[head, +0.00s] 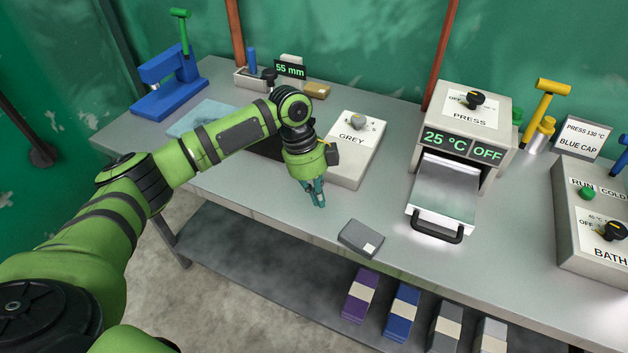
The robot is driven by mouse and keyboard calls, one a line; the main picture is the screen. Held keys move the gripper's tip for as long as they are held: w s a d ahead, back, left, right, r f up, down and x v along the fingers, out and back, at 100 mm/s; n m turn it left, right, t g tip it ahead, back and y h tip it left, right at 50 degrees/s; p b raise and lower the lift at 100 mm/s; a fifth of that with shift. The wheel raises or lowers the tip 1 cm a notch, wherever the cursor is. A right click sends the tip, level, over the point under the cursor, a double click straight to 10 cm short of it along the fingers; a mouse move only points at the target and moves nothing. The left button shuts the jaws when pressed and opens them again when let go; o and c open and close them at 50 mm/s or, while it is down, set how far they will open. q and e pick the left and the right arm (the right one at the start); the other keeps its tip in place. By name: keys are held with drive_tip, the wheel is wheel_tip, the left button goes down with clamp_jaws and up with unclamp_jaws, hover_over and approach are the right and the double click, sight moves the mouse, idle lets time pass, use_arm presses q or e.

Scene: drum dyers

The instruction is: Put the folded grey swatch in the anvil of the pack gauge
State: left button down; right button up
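The folded grey swatch (356,240) lies flat on the bench near its front edge, with a small white patch at one corner. The device with the "55 mm" display (290,69) at the back left looks like the pack gauge (249,80); its anvil is too small to make out. My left gripper (318,196) points down above the bench, left of and behind the swatch and apart from it. Its teal fingers overlap in this view, so their opening is unclear. Nothing shows held in it. My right gripper is out of view.
A box marked GREY (343,165) stands behind my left gripper. The press (458,118) with its pulled-out tray (439,205) is right of the swatch; the bath box (590,215) is far right. A blue stand (168,82) is back left. Several banded packs (401,310) sit on the lower shelf.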

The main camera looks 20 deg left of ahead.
sight(347, 225)
use_arm(q)
drive_tip(key=x, duration=0.3)
drive_tip(key=shift+a+f+p, duration=0.1)
drive_tip(key=shift+f+p, duration=0.3)
drive_tip(key=d, duration=0.1)
drive_tip(key=d+p, duration=0.1)
drive_tip(key=d, duration=0.1)
drive_tip(key=shift+s+d+f+p, duration=0.1)
drive_tip(key=shift+s+f+p, duration=0.15)
drive_tip(key=shift+p, duration=0.15)
drive_tip(key=shift+d+f, duration=0.1)
drive_tip(key=shift+d, duration=0.35)
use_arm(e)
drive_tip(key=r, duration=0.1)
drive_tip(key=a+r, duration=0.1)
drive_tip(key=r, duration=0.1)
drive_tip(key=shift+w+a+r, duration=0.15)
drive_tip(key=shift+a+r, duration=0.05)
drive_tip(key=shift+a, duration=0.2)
use_arm(q)
drive_tip(key=d, duration=0.1)
drive_tip(key=d+p, duration=0.1)
drive_tip(key=shift+s+d, duration=0.3)
drive_tip(key=shift+s, duration=0.05)
drive_tip(key=shift+d, duration=0.1)
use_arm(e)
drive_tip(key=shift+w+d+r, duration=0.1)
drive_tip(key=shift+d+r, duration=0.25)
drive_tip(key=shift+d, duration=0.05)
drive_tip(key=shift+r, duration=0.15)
